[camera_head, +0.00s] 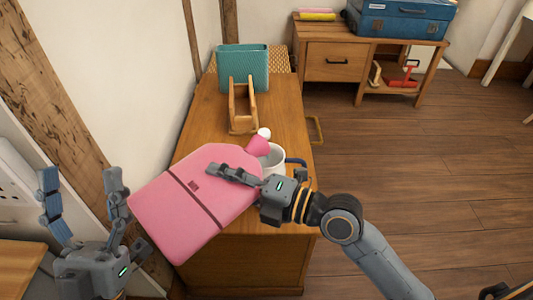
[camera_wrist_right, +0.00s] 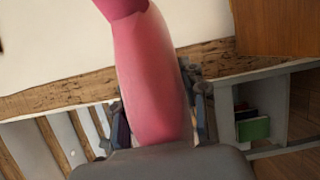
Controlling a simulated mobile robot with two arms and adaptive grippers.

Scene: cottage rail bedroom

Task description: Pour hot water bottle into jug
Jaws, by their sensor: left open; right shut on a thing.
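The pink hot water bottle (camera_head: 180,212) is held tilted over the wooden cabinet, its neck and white stopper end (camera_head: 264,133) toward the upper right. My right gripper (camera_head: 232,176) is shut on it near the neck end; the right wrist view shows the pink body (camera_wrist_right: 150,80) between the fingers. The white jug (camera_head: 275,158) with a dark blue handle stands on the cabinet, just below and beside the bottle's neck, partly hidden by bottle and gripper. I cannot tell whether neck and jug touch. My left gripper (camera_head: 83,205) is open and empty at the lower left.
The wooden cabinet top (camera_head: 195,125) holds a wooden stand (camera_head: 242,107) and a teal box (camera_head: 243,66) at its far end. A second cabinet (camera_head: 335,62) with a blue suitcase (camera_head: 400,18) stands at the back right. The wooden floor (camera_head: 430,180) to the right is clear.

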